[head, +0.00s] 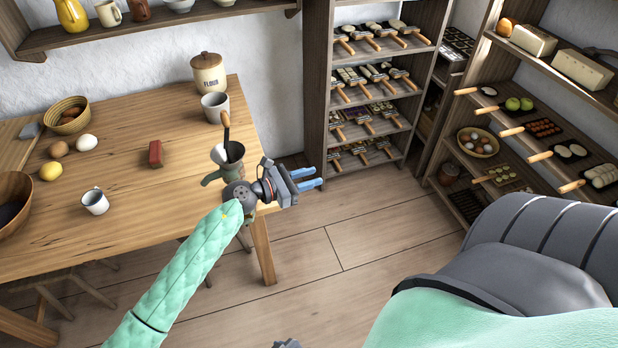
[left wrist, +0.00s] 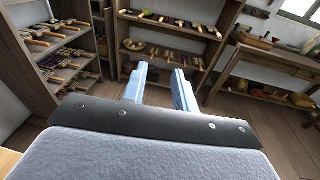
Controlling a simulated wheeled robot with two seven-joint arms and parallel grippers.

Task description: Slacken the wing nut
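A grey metal grinder (head: 232,172) with a funnel top stands at the right edge of the wooden table (head: 130,205). A dark tool with a wooden handle sticks up out of it. My left forearm and wrist cover its lower part, and I cannot make out a wing nut in either view. My left gripper (head: 308,178) is just right of the grinder, past the table edge, pointing away from it. Its two blue fingers are apart with nothing between them; the gap also shows in the left wrist view (left wrist: 161,85).
On the table are a flour jar (head: 209,74), a grey cup (head: 215,107), a red block (head: 155,154), a white mug (head: 95,201), eggs and bowls. Shelves (head: 372,80) with wooden-handled trays stand at the back and right. The floor (head: 350,235) right of the table is clear.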

